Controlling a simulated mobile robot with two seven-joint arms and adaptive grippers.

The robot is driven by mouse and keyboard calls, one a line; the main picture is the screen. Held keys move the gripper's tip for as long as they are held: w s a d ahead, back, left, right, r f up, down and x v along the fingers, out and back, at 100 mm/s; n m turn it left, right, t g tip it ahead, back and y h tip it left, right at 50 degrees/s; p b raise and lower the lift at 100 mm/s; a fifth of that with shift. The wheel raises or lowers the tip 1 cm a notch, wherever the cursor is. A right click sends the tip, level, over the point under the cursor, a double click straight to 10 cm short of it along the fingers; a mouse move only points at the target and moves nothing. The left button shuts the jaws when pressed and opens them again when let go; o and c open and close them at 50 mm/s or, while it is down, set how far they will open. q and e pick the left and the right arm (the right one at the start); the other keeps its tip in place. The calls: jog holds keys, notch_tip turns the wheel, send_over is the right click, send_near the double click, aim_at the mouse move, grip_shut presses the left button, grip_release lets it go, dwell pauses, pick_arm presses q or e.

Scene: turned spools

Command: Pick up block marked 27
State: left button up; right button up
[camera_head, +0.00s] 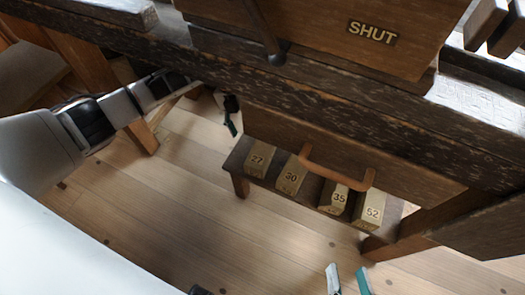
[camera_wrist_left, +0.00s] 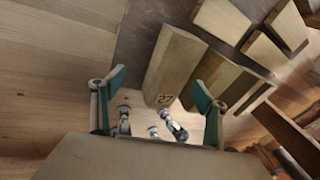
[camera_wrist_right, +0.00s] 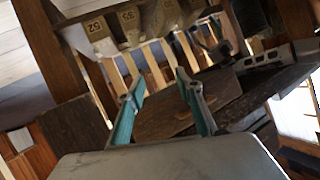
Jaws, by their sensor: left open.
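The block marked 27 (camera_head: 257,158) is a wooden block at the left end of a row on a low dark bench. In the left wrist view the block marked 27 (camera_wrist_left: 174,62) lies ahead of my left gripper (camera_wrist_left: 160,85), its numbered end between the two fingertips in the picture. My left gripper is open; I cannot tell whether it touches the block. In the head view my left gripper (camera_head: 231,116) is partly hidden under the workbench edge. My right gripper (camera_head: 347,279) is open and empty at the bottom, apart from the blocks; its fingers also show in the right wrist view (camera_wrist_right: 160,84).
Blocks marked 30 (camera_head: 291,177), 35 (camera_head: 334,198) and one reading 62 or 52 (camera_head: 370,211) stand to the right on the low bench (camera_head: 240,163). An orange-brown handle (camera_head: 335,174) passes above them. The dark workbench (camera_head: 330,85) overhangs the row. Floor in front is clear.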

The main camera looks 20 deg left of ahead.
aim_at(260, 145)
pick_arm(q)
jog(key=shift+s+d, duration=0.2)
jog(key=shift+d, duration=0.35)
jog(key=shift+s+d, duration=0.15)
jog(key=shift+d, duration=0.35)
jog(key=x, duration=0.1)
jog(key=b+x, duration=0.1)
jog(key=x, duration=0.1)
jog(key=shift+s+d+r, duration=0.1)
jog(key=shift+s+d, duration=0.05)
jog(key=shift+s, duration=0.1)
jog(key=shift+b+x, duration=0.6)
jog(key=shift+x, duration=0.6)
jog(key=shift+w, duration=0.2)
jog(key=shift+w+r, duration=0.1)
jog(key=shift+r, duration=0.05)
jog(key=c, duration=1.5)
pick_arm(e)
jog(key=a+m, duration=0.1)
jog(key=s+a+m, duration=0.1)
jog(key=shift+a+f+m, duration=0.3)
